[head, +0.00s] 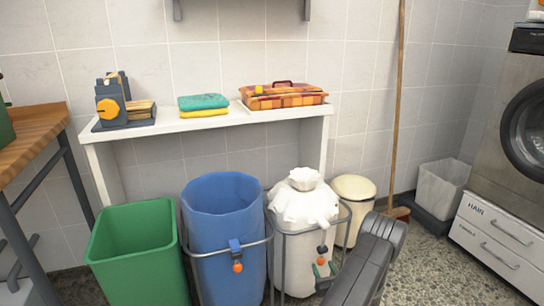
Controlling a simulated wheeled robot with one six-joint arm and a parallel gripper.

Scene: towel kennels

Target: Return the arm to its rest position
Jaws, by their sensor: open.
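Part of my own arm (371,262), a dark grey link with a rounded end, rises from the bottom edge right of centre. It stands in front of the floor beside the white-bagged bin. My gripper does not show in this view, so its jaws and anything near them are hidden.
A green bin (140,262), a blue bin (225,245) and a white-bagged bin (298,255) stand before a white shelf (215,124) with folded towels (203,104). A wooden-topped table (35,138) is left; a washer (528,125) is right. Speckled floor is clear right of my arm.

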